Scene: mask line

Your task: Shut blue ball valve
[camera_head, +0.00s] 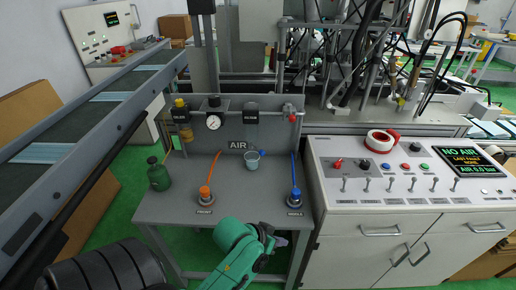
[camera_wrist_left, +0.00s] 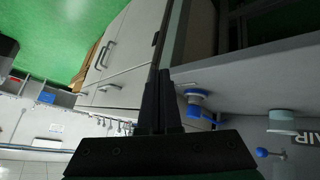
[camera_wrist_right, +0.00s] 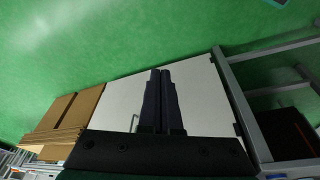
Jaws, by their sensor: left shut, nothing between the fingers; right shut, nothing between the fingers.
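A blue fitting (camera_head: 295,195) with a blue hose stands at the right of the grey air bench. It also shows in the left wrist view (camera_wrist_left: 194,97), right of the fingers. A small blue ball-ended part (camera_head: 262,152) sits at the back panel beside the cup; in the left wrist view it looks like a short lever (camera_wrist_left: 263,153). I cannot tell its position. My left gripper (camera_head: 280,241) is shut and empty, near the bench's front edge, apart from both blue parts. Its fingers (camera_wrist_left: 164,75) show closed. My right gripper (camera_wrist_right: 160,75) is shut and empty over the floor and a white surface.
An orange fitting (camera_head: 205,195), a green bottle (camera_head: 158,174) and a cup (camera_head: 252,160) stand on the bench (camera_head: 238,210). A gauge (camera_head: 214,122) and a red-handled valve (camera_head: 293,117) are on the panel. A switch console (camera_head: 390,201) adjoins at right; its display (camera_head: 473,160) reads "NO AIR".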

